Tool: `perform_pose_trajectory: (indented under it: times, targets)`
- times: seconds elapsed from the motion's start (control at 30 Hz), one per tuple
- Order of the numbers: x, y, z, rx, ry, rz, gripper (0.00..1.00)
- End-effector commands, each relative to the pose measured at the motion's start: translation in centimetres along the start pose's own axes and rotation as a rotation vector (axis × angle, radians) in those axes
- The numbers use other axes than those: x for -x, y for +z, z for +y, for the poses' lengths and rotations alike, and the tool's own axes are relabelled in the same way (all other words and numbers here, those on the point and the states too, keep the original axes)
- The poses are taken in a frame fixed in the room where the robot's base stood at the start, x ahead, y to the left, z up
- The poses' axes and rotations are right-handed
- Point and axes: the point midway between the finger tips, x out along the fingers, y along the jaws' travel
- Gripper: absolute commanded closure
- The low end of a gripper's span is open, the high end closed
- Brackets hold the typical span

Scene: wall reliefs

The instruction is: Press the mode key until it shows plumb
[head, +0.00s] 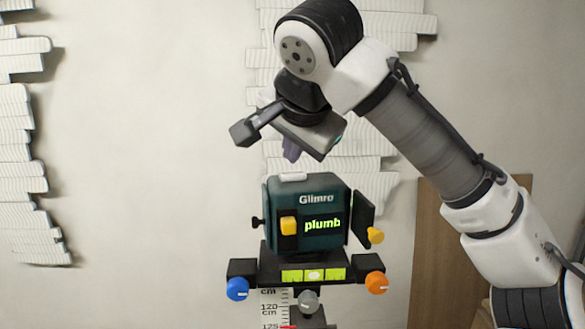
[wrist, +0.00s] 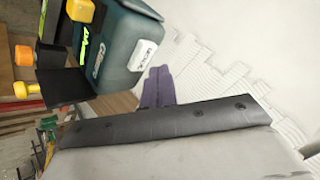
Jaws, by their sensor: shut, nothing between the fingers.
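The dark teal device (head: 320,235) labelled Glimro stands upright in the head view. Its screen (head: 322,224) shows the word "plumb" in green letters. A white key (head: 292,177) lies on its top; in the wrist view the white key (wrist: 145,55) bears dark lettering too small to read surely. My gripper (head: 291,155) is shut and empty, a little above the key and apart from it. Its purple fingers (wrist: 158,86) show side by side in the wrist view, beside the device's top.
A yellow slider (head: 289,226) is on the device's front, and a dark flap (head: 363,218) with a yellow knob stands at its right. Below are a green level vial (head: 314,275), a blue knob (head: 237,289) and an orange knob (head: 376,283). A brown board (head: 432,250) leans behind.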

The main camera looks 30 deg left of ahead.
Motion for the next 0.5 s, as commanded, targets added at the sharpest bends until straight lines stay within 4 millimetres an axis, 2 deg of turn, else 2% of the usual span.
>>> perform_pose_trajectory:
  times: [0.27,0.5]
  targets:
    - [0.1,0.0,-0.1,0.0,0.0,0.0,1.0]
    - [1.5,-1.0,-1.1,0.001,-0.001,-0.001,1.0]
